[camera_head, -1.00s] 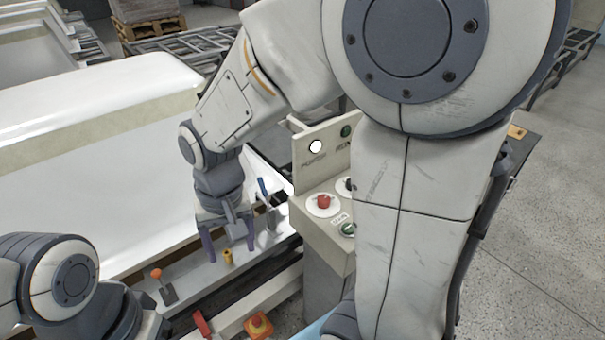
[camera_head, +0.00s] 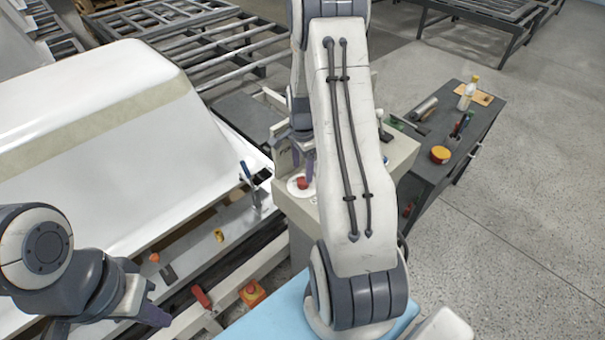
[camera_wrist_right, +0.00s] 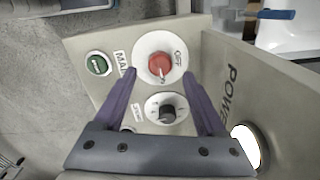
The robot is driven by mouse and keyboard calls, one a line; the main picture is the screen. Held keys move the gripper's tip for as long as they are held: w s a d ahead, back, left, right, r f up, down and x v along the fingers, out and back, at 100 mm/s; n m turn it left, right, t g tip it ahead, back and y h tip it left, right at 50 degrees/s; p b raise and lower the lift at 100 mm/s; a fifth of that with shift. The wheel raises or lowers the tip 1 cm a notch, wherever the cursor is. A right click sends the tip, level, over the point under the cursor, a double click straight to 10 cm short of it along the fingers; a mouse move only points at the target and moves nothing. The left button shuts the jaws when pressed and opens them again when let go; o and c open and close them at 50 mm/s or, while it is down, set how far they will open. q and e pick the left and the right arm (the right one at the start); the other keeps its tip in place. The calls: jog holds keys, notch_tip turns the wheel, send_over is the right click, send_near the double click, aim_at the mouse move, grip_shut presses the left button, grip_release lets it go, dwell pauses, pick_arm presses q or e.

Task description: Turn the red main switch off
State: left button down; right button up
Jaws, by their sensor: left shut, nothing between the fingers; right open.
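The red main switch (camera_head: 302,183) is a round knob on a white dial on top of the beige control box (camera_head: 292,207). In the right wrist view the knob (camera_wrist_right: 159,65) has a pale mark at its lower edge, while "OFF" is printed at the dial's upper right. My right gripper (camera_wrist_right: 160,74) is open, with one purple finger on each side of the knob in that view; I cannot tell whether they touch it. In the head view this gripper (camera_head: 303,160) is just above the switch. My left gripper (camera_head: 155,316) is shut and empty at the lower left.
A black knob (camera_wrist_right: 166,113) and a green button (camera_wrist_right: 98,65) sit beside the switch. The upright POWER panel has a glowing white lamp (camera_wrist_right: 246,146). A white tub shell (camera_head: 110,130) stands left; a dark bench (camera_head: 455,150) with bottle and tape stands right.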

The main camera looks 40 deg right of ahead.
aim_at(302, 180)
jog(key=shift+f+p, duration=0.35)
jog(key=shift+f, duration=1.8)
grip_shut()
